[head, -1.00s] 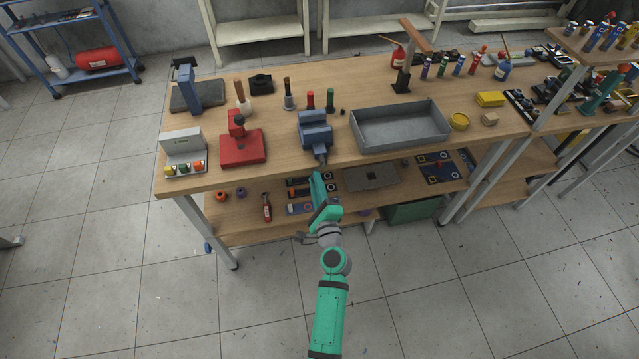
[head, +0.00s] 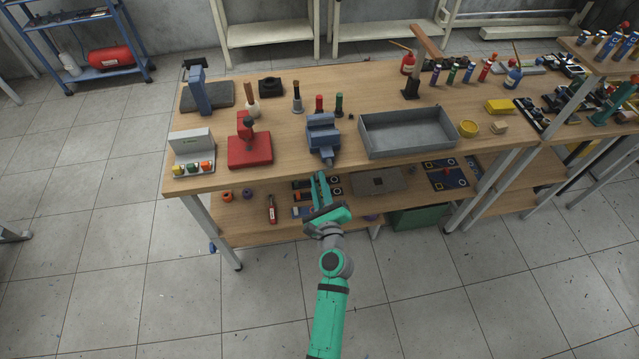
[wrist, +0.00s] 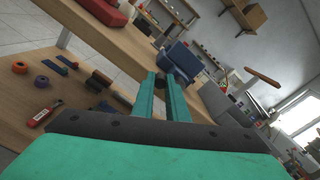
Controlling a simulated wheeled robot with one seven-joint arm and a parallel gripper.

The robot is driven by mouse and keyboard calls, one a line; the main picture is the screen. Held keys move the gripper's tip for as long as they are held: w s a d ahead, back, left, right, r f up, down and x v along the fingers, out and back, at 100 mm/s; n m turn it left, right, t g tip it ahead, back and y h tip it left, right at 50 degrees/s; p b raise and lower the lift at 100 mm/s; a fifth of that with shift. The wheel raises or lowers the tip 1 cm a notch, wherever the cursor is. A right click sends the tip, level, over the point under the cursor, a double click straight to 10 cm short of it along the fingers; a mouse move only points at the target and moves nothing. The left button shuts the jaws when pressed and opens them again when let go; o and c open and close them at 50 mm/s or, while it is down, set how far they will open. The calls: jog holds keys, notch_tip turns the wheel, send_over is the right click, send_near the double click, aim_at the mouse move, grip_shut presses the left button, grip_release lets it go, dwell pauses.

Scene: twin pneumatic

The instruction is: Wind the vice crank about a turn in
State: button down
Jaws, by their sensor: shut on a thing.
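The blue-grey vice (head: 322,134) stands at the front edge of the wooden bench, its screw end facing me. It also shows in the wrist view (wrist: 181,62), just beyond the fingertips. My gripper (head: 319,174) is in front of and below the vice, at the bench's front edge. In the wrist view its two green fingers (wrist: 162,80) are close together on a small dark piece at the vice's front, which I take for the crank handle. Most of the crank is hidden by the fingers, so its angle cannot be told.
A grey metal tray (head: 408,154) stands right of the vice, and a red press-like tool (head: 249,150) stands left. The bench's front edge (head: 270,176) runs close by my gripper. A lower shelf (head: 248,228) holds small parts. The floor in front is clear.

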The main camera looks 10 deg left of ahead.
dwell(0.3)
jog(key=c, duration=1.7)
grip_release()
jog(key=shift+c, duration=0.2)
jog(key=v, duration=1)
jog(key=shift+s+d, duration=0.15)
jog(key=shift+s, duration=0.25)
jog(key=shift+s, duration=0.15)
